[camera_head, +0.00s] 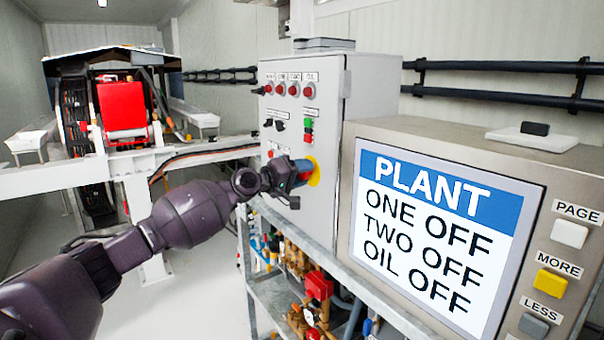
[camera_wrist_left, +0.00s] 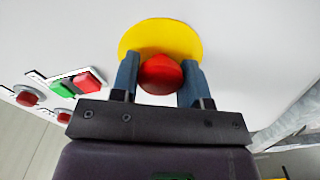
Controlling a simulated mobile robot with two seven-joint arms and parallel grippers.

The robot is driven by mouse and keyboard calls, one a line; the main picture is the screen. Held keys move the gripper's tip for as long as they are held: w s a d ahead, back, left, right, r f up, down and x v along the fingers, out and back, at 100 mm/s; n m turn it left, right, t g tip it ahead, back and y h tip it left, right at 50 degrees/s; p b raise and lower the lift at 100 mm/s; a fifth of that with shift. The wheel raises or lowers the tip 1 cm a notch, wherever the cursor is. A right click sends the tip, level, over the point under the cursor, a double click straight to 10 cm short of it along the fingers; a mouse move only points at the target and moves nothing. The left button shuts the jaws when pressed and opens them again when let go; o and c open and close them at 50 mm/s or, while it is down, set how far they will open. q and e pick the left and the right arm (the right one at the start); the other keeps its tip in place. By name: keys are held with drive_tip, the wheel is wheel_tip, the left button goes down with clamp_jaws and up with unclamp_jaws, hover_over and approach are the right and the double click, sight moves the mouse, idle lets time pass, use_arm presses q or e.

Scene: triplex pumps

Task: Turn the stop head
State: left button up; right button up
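The stop head (camera_wrist_left: 162,74) is a round red knob in front of a yellow disc (camera_wrist_left: 160,38), on the face of the grey control cabinet. In the head view the yellow disc (camera_head: 314,172) shows low on the cabinet's front, and my gripper hides the red head. My left gripper (camera_head: 300,172) reaches it from the left. In the left wrist view the two blue-grey fingers of the left gripper (camera_wrist_left: 160,82) stand on either side of the red head, close against it with no clear gap. My right gripper is not in view.
Above the disc are a green and red switch (camera_head: 308,130) and a row of red lamps (camera_head: 290,89). A display (camera_head: 437,230) reading "PLANT, ONE OFF, TWO OFF, OIL OFF" stands at right. Pipes and red valves (camera_head: 318,286) are below. Red machinery (camera_head: 123,108) stands behind left.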

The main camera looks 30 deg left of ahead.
use_arm(q)
drive_tip(key=shift+c, duration=1)
drive_tip(key=shift+f+m+b, duration=0.2)
drive_tip(key=shift+m+b, duration=0.2)
drive_tip(key=shift+b, duration=0.2)
drive_tip(key=m+b, duration=0.3)
drive_tip(key=b, duration=0.1)
drive_tip(key=shift+m, duration=0.4)
drive_tip(key=shift+r+m, duration=0.15)
drive_tip(key=shift+m, duration=0.15)
drive_tip(key=shift+r, duration=0.1)
drive_tip(key=o, duration=0.9)
drive_tip(key=shift+o, duration=0.2)
